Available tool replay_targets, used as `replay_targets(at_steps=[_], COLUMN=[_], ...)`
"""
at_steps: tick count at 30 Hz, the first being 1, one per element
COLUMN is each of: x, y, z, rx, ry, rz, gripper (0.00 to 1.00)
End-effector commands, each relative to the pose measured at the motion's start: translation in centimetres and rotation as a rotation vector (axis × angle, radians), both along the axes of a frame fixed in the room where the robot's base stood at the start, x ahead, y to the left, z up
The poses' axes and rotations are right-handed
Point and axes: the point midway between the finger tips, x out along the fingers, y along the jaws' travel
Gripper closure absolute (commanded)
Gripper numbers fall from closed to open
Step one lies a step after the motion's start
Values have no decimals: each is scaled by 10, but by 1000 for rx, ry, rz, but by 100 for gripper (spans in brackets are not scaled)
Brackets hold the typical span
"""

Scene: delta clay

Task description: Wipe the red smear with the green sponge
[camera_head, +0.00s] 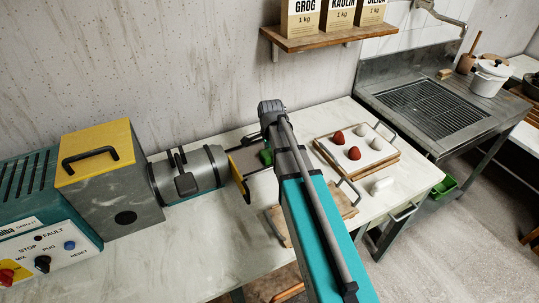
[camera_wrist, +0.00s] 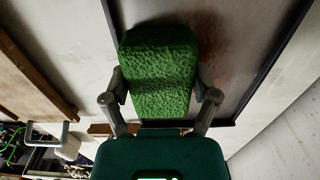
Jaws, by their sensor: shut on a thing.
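The green sponge (camera_wrist: 160,72) is between the two fingers of my gripper (camera_wrist: 161,98), which is shut on it. In the head view a small part of the sponge (camera_head: 266,157) shows beside my arm. The sponge lies over a grey surface (camera_wrist: 235,95) with a dark raised rim; I cannot tell whether it touches. A faint red smear (camera_wrist: 222,58) shows on this surface just right of the sponge in the wrist view. The sponge may hide part of it. My arm covers most of this spot in the head view.
A grey and teal machine (camera_head: 187,176) with a yellow end plate (camera_head: 238,178) stands left of my gripper. The front left tabletop is clear.

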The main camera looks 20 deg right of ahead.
Motion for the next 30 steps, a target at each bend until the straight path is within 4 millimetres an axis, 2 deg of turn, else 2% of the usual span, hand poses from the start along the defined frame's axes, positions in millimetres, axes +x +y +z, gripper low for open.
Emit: replay_targets(at_steps=[18, 30], x=[36, 38], y=[7, 8], z=[-3, -3], rx=[0, 1], ry=[-1, -3], rz=[0, 0], gripper=[61, 61])
